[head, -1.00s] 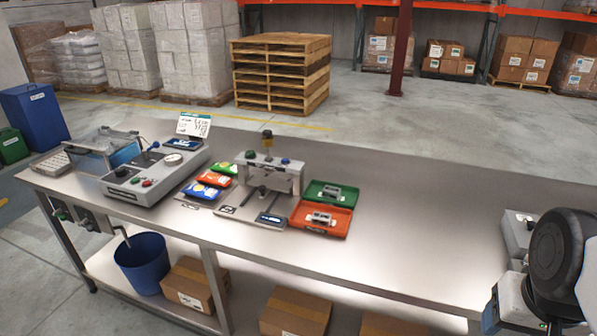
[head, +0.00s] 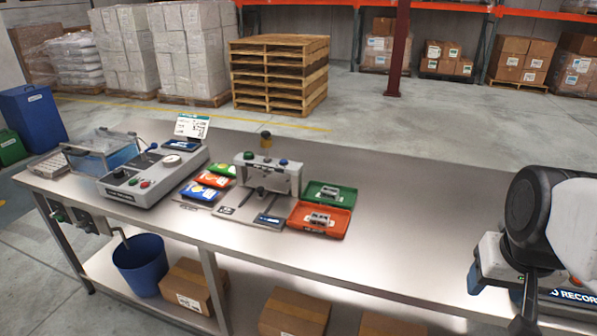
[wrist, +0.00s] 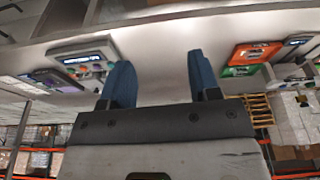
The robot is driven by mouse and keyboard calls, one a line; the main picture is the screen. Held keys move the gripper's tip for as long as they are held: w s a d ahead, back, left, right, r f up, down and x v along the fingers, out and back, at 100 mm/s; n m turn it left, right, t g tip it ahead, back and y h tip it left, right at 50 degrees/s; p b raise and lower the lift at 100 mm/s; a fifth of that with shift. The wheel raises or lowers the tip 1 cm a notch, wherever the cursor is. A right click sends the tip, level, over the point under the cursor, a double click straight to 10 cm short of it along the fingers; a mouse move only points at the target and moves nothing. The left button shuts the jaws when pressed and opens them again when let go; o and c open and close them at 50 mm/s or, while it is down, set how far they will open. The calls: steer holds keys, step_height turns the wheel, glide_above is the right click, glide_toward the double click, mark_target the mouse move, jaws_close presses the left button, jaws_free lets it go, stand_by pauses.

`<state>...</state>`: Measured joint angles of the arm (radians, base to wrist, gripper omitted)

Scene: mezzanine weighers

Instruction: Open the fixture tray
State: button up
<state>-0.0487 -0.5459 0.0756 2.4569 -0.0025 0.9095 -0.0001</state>
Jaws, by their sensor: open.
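The fixture tray is not clearly marked; two shallow trays lie beside the grey clamp fixture (head: 268,172) on the bench. The green tray (head: 343,190) is behind the orange tray (head: 336,226), and each has a grey metal piece in it. In the wrist view, which is upside down, the orange tray (wrist: 238,54) and green tray (wrist: 240,71) show at right. My gripper (wrist: 158,82) is open and empty, with two blue fingers apart. In the head view it is at the far right, largely hidden by my arm and well away from the trays.
A grey device (wrist: 85,56) with a label lies left of my fingers in the wrist view; my arm partly hides it in the head view. A weigher (head: 150,172) and colored packets (head: 212,180) stand left of the fixture.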

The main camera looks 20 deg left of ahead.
steer(key=w+a+r+n, duration=0.1)
steer(key=w+a, duration=0.4)
steer(key=w, duration=0.3)
steer(key=w+a+r+n, duration=0.1)
steer(key=w+a, duration=0.4)
steer(key=w, duration=0.3)
steer(key=n+y, duration=0.3)
steer(key=n, duration=0.3)
glide_above(261, 188)
steer(key=s+d, duration=0.2)
steer(key=s, duration=0.1)
step_height(261, 188, down, 17)
steer(key=shift+w+d, duration=0.15)
steer(key=shift+w, duration=0.1)
steer(key=shift+f, duration=0.2)
steer(key=shift+x, duration=3.75)
steer(key=shift+w, duration=0.15)
steer(key=shift+c, duration=0.4)
jaws_close()
